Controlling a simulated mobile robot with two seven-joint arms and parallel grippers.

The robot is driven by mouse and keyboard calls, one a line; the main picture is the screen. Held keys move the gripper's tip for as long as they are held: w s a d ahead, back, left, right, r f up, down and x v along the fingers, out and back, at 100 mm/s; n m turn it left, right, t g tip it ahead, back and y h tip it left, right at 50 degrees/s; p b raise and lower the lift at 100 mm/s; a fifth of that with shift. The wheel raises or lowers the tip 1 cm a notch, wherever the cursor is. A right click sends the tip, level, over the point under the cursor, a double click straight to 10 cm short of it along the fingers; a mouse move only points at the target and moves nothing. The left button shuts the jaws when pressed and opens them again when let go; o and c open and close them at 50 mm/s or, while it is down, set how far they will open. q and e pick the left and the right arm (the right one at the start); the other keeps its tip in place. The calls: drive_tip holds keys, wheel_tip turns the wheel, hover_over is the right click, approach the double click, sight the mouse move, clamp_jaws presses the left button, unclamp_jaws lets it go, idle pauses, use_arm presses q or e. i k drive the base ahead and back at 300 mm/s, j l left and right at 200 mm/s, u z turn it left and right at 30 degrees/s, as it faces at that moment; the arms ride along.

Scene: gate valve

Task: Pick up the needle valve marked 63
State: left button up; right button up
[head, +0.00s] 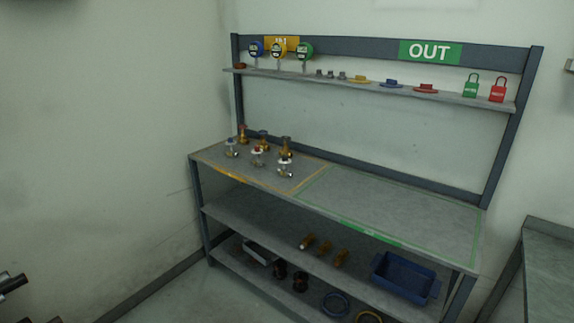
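Several small valves stand on the left, orange-outlined part of the bench top. The front row has silver valves with a blue top (231,148), a red top (258,155) and a dark top (285,167). Behind them stand brass valves at the left (243,134), middle (263,140) and right (286,147). No number is readable, so I cannot tell which is marked 63. A dark jointed part, seemingly my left gripper (12,284), shows at the lower left edge, far from the bench; its fingers are unclear. My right gripper is not in view.
The green-outlined right half of the bench (400,205) is bare. An upper shelf (380,84) holds gauges, small fittings, coloured discs and padlocks below an OUT sign (430,52). Lower shelves hold brass parts, a blue bin (404,278) and rings. Another table (548,270) stands right.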

sight(285, 171)
drive_tip(key=i+j+z, duration=0.15)
drive_tip(key=i+j, duration=0.3)
drive_tip(key=i+j+z, duration=0.15)
drive_tip(key=i+j, duration=0.25)
drive_tip(key=k+j, duration=0.05)
drive_tip(key=j, duration=0.05)
